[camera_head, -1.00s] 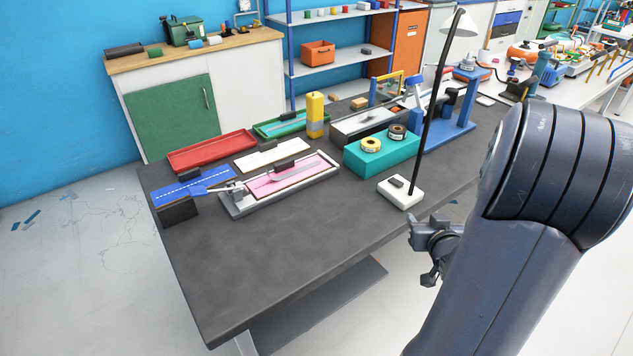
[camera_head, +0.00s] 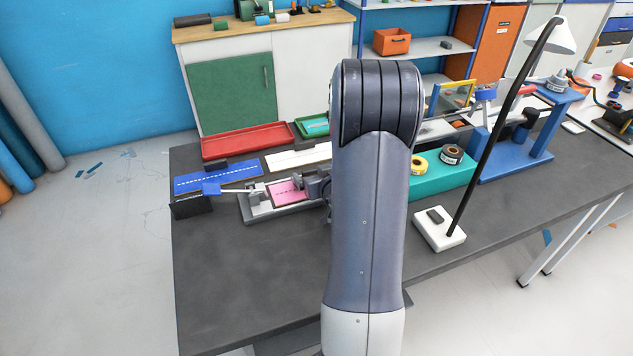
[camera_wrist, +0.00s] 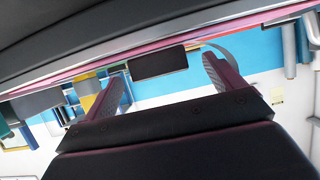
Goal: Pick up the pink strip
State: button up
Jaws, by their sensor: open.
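The pink strip (camera_head: 284,193) lies in a light grey tray (camera_head: 258,214) on the dark table; my arm hides its right part in the head view. My gripper (camera_head: 318,186) is low at the strip, mostly hidden behind my arm. In the wrist view the open fingers of my gripper (camera_wrist: 165,82) stand apart, with a black block (camera_wrist: 158,62) showing between them, against a pink edge (camera_wrist: 205,36) that looks like the strip's side. I cannot tell whether the fingers touch the block.
A blue strip (camera_head: 222,177) with a dashed white line lies left of the tray, by a black block (camera_head: 190,205). A red tray (camera_head: 246,142) and a white strip (camera_head: 290,159) lie behind. A teal box (camera_head: 440,178) and lamp base (camera_head: 438,230) stand right. The front-left table is clear.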

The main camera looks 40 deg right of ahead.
jog(key=shift+w+d+f, duration=0.2)
jog(key=shift+w+f, duration=0.05)
jog(key=shift+w, duration=0.4)
jog(key=c, duration=1.2)
jog(key=shift+r, duration=0.1)
notch_tip(320, 180, up, 10)
jog(key=p, duration=0.1)
jog(key=shift+s+p, duration=0.15)
jog(key=shift+p, duration=0.25)
